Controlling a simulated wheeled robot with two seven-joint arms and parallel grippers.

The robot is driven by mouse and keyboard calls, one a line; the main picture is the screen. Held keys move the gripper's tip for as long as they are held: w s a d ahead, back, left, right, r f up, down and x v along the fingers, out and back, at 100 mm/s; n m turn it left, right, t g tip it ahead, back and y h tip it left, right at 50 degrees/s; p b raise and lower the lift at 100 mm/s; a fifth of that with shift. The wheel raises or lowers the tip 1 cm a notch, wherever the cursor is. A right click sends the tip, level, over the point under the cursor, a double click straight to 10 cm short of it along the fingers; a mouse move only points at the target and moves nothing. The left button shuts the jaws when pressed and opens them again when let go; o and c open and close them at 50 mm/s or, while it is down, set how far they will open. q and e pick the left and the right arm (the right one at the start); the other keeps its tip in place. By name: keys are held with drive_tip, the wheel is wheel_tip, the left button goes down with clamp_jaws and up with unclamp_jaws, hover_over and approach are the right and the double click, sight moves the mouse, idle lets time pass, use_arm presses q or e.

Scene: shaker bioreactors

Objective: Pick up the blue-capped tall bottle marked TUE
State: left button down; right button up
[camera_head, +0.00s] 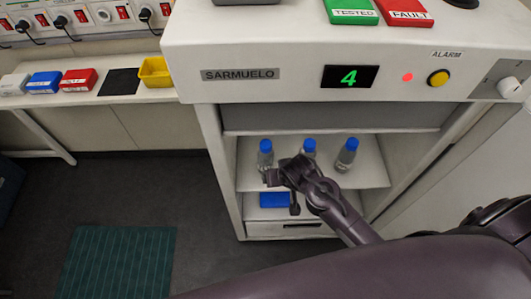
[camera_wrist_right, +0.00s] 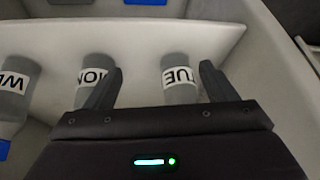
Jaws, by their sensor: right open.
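In the right wrist view the bottle marked TUE (camera_wrist_right: 180,78) is a grey tall bottle on the shelf, lying between my open fingers, nearer the right-hand finger. Its cap is hidden behind the gripper body. My right gripper (camera_wrist_right: 157,90) is open and empty; its left-hand finger overlaps the bottle marked MON (camera_wrist_right: 95,75). The WED bottle (camera_wrist_right: 15,85) is at the left edge. In the head view three blue-capped bottles stand in a row; my right gripper (camera_head: 282,176) is in front of the left bottle (camera_head: 265,156) and middle one (camera_head: 309,147). Labels are unreadable there. My left gripper is not in view.
The bottles stand on a white shelf (camera_head: 370,176) inside the SARMUELO cabinet, with side walls close by. The right bottle (camera_head: 346,156) has free shelf around it. A blue box (camera_head: 273,200) is on the level below. A yellow bin (camera_head: 155,70) sits on the left bench.

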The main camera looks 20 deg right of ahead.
sight(268, 154)
drive_tip(key=w+a+r+m+t, duration=0.1)
drive_tip(key=w+r+m, duration=0.15)
drive_tip(key=r, duration=0.55)
drive_tip(key=shift+n, duration=0.45)
drive_tip(key=shift+w+a+r+p+x, duration=0.1)
drive_tip(key=shift+w+a+p+x, duration=0.1)
drive_tip(key=shift+x, duration=1.2)
drive_tip(key=shift+w+a+r+p+x, duration=0.15)
drive_tip(key=shift+w+p+x, duration=0.1)
drive_tip(key=shift+x, duration=1.1)
drive_tip(key=shift+w+a+r+p+x, duration=0.1)
drive_tip(key=shift+p+x, duration=0.1)
drive_tip(key=shift+x, duration=1.2)
drive_tip(key=c, duration=1.2)
